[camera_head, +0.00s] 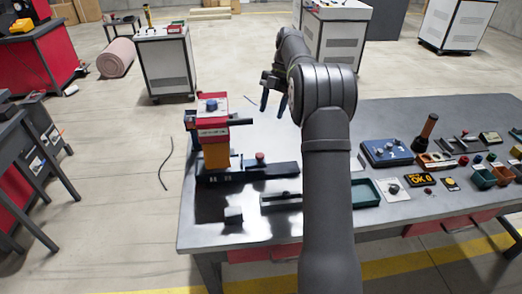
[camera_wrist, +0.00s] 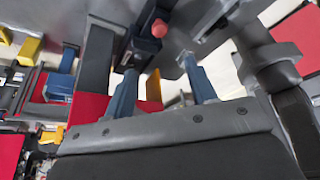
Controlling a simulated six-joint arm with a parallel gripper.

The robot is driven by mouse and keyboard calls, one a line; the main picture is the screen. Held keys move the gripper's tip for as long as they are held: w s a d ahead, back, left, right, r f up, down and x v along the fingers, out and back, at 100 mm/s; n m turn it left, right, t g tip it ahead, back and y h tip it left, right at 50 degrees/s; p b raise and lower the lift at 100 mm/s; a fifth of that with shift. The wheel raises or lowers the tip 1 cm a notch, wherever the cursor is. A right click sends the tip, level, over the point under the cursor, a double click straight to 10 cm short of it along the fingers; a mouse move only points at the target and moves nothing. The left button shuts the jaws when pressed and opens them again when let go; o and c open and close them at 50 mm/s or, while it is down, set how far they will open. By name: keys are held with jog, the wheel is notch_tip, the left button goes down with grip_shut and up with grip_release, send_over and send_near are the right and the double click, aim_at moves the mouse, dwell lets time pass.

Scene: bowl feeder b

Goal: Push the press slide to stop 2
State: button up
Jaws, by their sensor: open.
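The press (camera_head: 213,135) stands at the left end of the table, with a red head, a blue knob on top and an orange block below. A dark rail (camera_head: 265,171) runs right from its base. A small red knob (camera_head: 260,156) stands on the rail, apparently on the press slide. My gripper (camera_head: 272,108) is open and empty above the table, behind and right of the press. In the wrist view its two blue fingers (camera_wrist: 160,64) are spread, and a red knob (camera_wrist: 160,28) shows beyond them. I cannot read any stop marks.
A dark slotted bar (camera_head: 282,199) and a small dark block (camera_head: 233,215) lie in front of the rail. A green tray (camera_head: 366,193), a blue box (camera_head: 386,152) and several small parts fill the table's right side. The table behind the rail looks clear.

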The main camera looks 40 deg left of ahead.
aim_at(260, 154)
jog(key=x, duration=1.5)
jog(key=shift+f, duration=0.25)
